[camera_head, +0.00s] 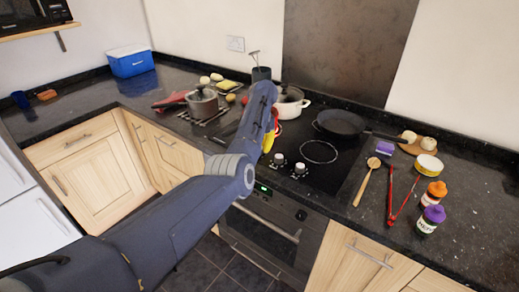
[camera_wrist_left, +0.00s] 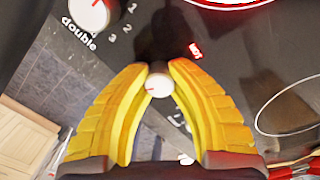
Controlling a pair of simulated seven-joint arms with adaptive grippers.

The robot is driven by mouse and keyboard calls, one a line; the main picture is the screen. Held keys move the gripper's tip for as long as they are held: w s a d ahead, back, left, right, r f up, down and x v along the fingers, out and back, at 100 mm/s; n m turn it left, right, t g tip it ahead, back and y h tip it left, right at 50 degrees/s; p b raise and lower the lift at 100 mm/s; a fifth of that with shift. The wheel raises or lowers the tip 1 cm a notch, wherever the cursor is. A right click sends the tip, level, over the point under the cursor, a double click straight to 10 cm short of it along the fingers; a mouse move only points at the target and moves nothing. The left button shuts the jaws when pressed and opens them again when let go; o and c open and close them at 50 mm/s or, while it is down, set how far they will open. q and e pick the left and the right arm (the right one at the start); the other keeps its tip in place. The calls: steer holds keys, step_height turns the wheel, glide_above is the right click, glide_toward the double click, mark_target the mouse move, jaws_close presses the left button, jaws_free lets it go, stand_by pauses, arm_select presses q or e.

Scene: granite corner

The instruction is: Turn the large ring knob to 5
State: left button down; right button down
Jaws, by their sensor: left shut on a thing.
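My left gripper (camera_head: 269,138) reaches over the black hob (camera_head: 325,178) with its yellow fingers pointing down. In the left wrist view its fingers (camera_wrist_left: 158,78) close around a small white knob (camera_wrist_left: 158,86), which has a short red mark. Another white knob (camera_wrist_left: 88,14) with a red pointer sits apart at the upper left, beside the word "double" and the digits 1, 2 and 3. I cannot read the held knob's label or setting. In the head view two white knobs (camera_head: 278,158) (camera_head: 299,168) stand at the hob's front edge, right of my gripper. My right gripper is not in view.
A red glowing ring (camera_wrist_left: 232,3) and a small red "HOT" sign (camera_wrist_left: 195,50) show on the hob. A white pot (camera_head: 291,104) and a black pan (camera_head: 340,123) stand at the back. A wooden spoon (camera_head: 367,180) and red tongs (camera_head: 390,192) lie right of the hob.

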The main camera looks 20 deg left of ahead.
arm_select(q)
steer(key=c, duration=1)
jaws_free()
steer(key=shift+c, duration=0.2)
step_height(320, 180, up, 12)
steer(key=shift+w+d, duration=0.15)
steer(key=shift+d, duration=0.1)
